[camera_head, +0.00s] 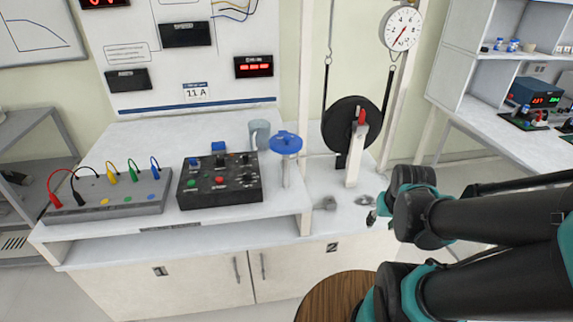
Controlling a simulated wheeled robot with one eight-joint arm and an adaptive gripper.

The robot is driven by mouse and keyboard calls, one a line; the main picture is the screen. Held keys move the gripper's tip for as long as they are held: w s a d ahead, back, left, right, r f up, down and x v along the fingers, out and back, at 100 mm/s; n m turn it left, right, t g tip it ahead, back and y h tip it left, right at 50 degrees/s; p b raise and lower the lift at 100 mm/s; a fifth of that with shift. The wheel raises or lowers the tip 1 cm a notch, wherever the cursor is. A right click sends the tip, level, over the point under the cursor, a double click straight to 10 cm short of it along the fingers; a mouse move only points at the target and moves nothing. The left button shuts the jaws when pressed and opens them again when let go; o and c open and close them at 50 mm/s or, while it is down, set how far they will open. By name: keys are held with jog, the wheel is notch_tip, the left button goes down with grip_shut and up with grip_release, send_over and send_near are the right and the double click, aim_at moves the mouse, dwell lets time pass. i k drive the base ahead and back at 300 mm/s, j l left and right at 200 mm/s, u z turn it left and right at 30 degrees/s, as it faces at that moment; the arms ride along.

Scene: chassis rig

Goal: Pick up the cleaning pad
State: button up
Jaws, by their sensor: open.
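A small blue block (218,146), which may be the cleaning pad, lies on the white bench just behind the black control box. Its lower part is hidden by the box, and I cannot tell its texture. My dark arm with teal joints comes in from the right. A small part of my gripper (375,214) shows beyond the nearest joint, over the right end of the bench. It is open and well to the right of the blue block, apart from it. Most of the gripper is hidden by my arm.
The black control box (220,181) and a grey terminal box (110,192) with looped leads stand on the left. A grey cup (259,134), a blue disc on a post (286,143) and a black wheel (345,124) under a dial scale (401,28) stand between block and gripper.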

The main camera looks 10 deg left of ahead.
aim_at(217, 148)
jog(key=k+j+u, duration=0.2)
jog(key=j, duration=0.6)
jog(key=j+u, duration=0.2)
jog(key=j, duration=0.55)
jog(key=i, duration=0.05)
